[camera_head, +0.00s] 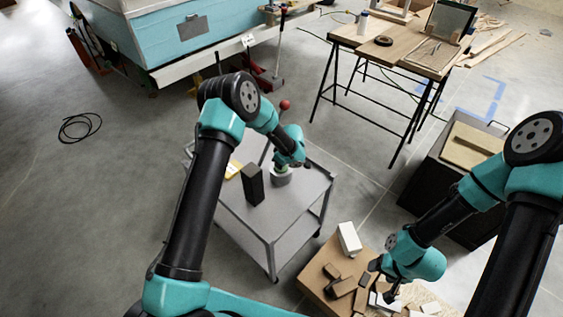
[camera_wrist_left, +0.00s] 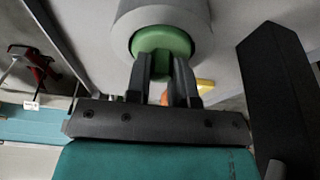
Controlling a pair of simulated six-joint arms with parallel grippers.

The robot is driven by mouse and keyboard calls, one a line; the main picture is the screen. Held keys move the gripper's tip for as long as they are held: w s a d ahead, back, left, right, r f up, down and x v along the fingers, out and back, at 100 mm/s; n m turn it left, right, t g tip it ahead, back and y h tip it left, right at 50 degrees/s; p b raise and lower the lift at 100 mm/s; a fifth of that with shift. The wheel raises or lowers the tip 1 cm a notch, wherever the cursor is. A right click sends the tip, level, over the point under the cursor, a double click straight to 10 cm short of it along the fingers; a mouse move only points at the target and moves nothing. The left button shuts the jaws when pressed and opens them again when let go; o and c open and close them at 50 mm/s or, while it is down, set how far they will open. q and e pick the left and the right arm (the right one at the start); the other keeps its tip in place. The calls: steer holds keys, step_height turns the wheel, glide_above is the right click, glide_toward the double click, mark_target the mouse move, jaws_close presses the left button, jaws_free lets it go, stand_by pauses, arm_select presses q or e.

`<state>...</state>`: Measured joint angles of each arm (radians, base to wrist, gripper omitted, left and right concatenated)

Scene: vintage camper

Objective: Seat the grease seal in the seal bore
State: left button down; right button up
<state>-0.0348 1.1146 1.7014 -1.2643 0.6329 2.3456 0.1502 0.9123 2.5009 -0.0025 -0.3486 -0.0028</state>
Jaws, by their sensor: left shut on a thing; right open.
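A grey cylindrical housing (camera_head: 281,177) with the seal bore stands on the grey cart; its rim (camera_wrist_left: 122,30) fills the top of the left wrist view. The green grease seal (camera_wrist_left: 165,40) shows inside the dark round opening of that housing, with a dark gap visible at its side. My left gripper (camera_wrist_left: 163,68) is shut on the green seal, and its fingers reach to the bore mouth. How deep the seal sits is hidden by the fingers. My right gripper (camera_head: 388,297) is open, low over the wooden bench with blocks, away from the cart.
A tall dark block (camera_head: 252,185) stands on the cart (camera_head: 285,215) close to the housing and also shows in the left wrist view (camera_wrist_left: 280,95). A yellow item (camera_head: 233,169) lies behind it. Several dark and white blocks crowd the wooden bench (camera_head: 312,275). The cart's front is clear.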

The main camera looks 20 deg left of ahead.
arm_select(q)
steer(key=shift+f, duration=0.15)
steer(key=c, duration=1)
jaws_free()
steer(key=v, duration=1.2)
steer(key=shift+a, duration=0.1)
